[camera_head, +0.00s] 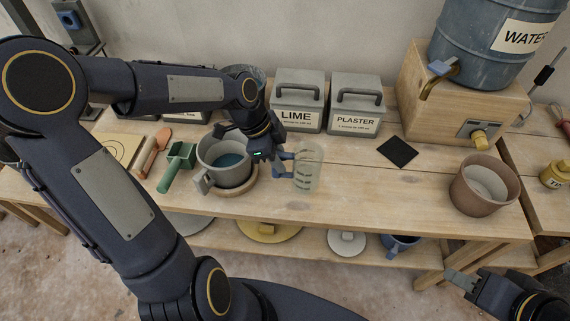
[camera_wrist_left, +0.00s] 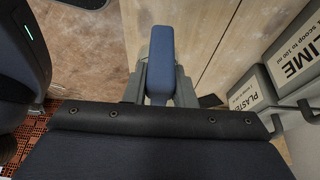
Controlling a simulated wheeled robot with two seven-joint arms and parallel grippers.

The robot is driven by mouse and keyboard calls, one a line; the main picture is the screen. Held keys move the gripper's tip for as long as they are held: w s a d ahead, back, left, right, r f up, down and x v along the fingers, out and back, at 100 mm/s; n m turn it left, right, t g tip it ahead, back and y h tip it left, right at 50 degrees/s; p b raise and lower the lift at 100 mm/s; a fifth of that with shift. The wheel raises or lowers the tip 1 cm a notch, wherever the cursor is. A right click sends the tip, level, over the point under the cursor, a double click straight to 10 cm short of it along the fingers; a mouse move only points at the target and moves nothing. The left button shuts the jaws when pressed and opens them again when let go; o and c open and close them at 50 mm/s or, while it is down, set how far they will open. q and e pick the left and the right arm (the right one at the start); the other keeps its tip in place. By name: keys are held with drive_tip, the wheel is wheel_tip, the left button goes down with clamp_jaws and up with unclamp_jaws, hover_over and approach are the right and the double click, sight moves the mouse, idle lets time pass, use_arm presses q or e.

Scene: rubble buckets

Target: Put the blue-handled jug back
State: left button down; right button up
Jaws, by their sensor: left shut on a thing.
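The clear jug (camera_head: 308,169) with dark markings and a blue handle is on the near side of the lime box, right of the grey bucket. It looks upright; I cannot tell whether its base touches the bench. My left gripper (camera_head: 280,162) is shut on the blue handle, left of the jug's body.
A grey bucket (camera_head: 209,165) with bluish contents stands on a round wooden board. Lime (camera_head: 299,101) and plaster (camera_head: 355,104) boxes stand behind. A black square (camera_head: 397,152) lies right of the jug. A brown bucket (camera_head: 484,187) and water barrel (camera_head: 490,40) are further right. Mid-right bench is clear.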

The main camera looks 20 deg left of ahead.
use_arm(q)
drive_tip(key=w+f, duration=0.3)
drive_tip(key=f, duration=0.3)
drive_tip(key=shift+f, duration=0.4)
drive_tip(key=c, duration=1.2)
unclamp_jaws()
